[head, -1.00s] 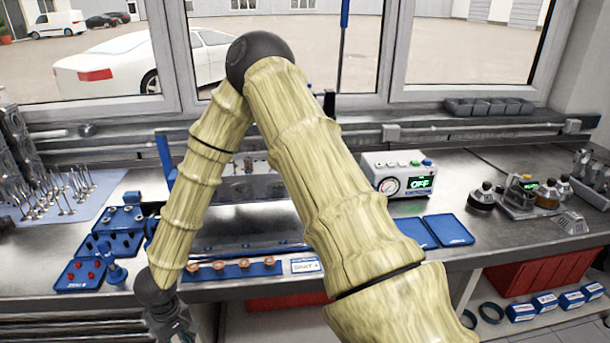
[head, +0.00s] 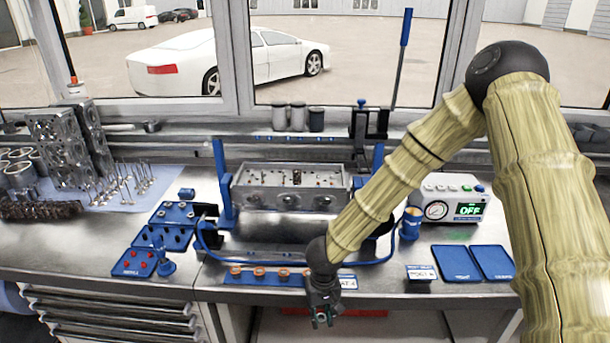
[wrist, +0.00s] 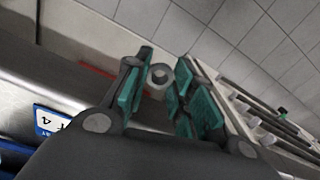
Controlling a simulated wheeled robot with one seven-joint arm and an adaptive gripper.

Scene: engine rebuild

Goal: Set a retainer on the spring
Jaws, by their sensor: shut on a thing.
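My gripper (head: 323,314) hangs in front of the bench's front edge, below the blue strip. In the wrist view its teal-padded fingers (wrist: 168,90) are shut on a small grey ring-shaped retainer (wrist: 160,75), held near the fingertips. The grey cylinder head (head: 255,195) sits in the blue-posted stand at the back of the bench, well behind and above my gripper in the picture. A small dark upright part (head: 297,177), perhaps the spring, stands on its top; it is too small to tell for sure.
A blue strip (head: 247,280) with several copper rings lies at the bench's front edge. Blue parts trays (head: 150,236) stand left of the stand. A blue hose loops in front of it. A gauge box (head: 447,200) and two empty blue trays (head: 456,263) are at right.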

